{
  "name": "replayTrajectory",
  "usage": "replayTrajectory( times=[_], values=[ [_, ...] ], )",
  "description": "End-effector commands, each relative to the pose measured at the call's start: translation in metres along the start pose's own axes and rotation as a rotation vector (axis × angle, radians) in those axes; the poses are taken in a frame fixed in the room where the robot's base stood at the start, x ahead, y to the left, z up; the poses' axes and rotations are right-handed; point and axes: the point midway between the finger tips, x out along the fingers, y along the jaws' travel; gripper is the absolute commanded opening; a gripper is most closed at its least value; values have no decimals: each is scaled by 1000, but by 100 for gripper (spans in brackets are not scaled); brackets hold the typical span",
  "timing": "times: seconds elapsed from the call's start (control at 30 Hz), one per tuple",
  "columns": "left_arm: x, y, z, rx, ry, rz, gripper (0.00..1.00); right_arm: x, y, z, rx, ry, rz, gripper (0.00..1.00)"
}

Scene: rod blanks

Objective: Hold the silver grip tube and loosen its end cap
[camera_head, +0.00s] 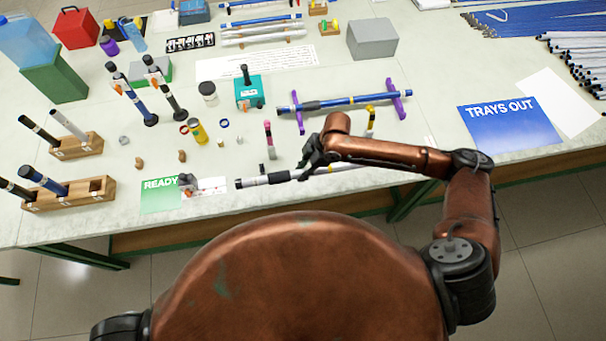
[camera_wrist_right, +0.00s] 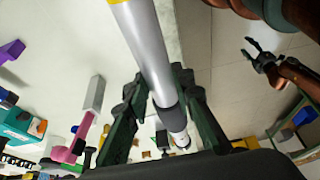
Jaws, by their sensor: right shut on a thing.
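The silver grip tube (camera_head: 283,177) is held roughly level just off the front edge of the table in the head view, with black bands and a dark end cap (camera_head: 239,184) at its left end. My right gripper (camera_head: 312,163) is closed around it. In the right wrist view the tube (camera_wrist_right: 150,55) runs between the dark green fingers, with a dark band (camera_wrist_right: 170,118) beyond them and a yellow band at the top edge. My left gripper (camera_wrist_right: 256,54) shows at the right of the wrist view, fingers apart and empty, away from the tube; the head view does not show it.
A green READY card (camera_head: 160,196) and a white-red card lie left of the tube. Small upright posts (camera_head: 268,140) stand behind it. A blue rod (camera_head: 345,101) rests on purple stands. Wooden racks (camera_head: 65,195) hold rods at left. A blue TRAYS OUT mat (camera_head: 510,135) lies right.

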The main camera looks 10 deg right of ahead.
Motion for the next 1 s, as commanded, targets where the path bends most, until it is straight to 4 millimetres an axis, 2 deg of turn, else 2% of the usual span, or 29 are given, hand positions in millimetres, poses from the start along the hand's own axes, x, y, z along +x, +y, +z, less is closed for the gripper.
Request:
replayTrajectory(
  times=[1.0],
  values=[
    [38,1,7,0,-5,1,49,41,61,29,1,1,1,0]
  ],
)
